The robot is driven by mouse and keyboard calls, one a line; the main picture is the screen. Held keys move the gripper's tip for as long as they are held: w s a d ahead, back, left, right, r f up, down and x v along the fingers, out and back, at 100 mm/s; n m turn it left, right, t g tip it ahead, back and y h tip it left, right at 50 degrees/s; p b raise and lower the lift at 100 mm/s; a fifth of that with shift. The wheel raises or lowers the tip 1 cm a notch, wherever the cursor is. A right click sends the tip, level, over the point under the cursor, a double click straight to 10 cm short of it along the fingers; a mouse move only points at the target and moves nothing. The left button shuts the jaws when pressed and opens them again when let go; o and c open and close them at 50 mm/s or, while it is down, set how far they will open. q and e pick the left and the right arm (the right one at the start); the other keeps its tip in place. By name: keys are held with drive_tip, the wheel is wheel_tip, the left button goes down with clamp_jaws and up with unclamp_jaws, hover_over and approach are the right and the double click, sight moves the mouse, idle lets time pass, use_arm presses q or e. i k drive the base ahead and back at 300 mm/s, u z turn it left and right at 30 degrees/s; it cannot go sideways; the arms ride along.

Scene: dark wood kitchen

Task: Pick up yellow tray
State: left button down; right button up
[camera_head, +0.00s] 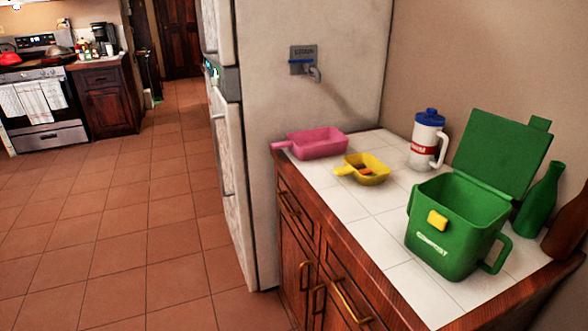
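A small yellow tray (375,177) with a short handle on its left side sits on the white tiled counter at the right. Something small, orange and dark, lies inside it. A pink tray (317,145) of similar shape with a handle is just behind and to the left of it, near the fridge side. Neither of my grippers shows in the head view.
The tiled counter (374,219) also holds a white jug (426,146) with a blue lid, an open green compost bin (450,247), a green bottle (541,201) and a brown bottle. A fridge (300,100) stands behind the counter. The tiled floor (150,230) at left is clear.

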sight(382, 171)
drive_tip(key=u, duration=1.3)
drive_tip(key=i, duration=1.05)
drive_tip(key=z, duration=0.55)
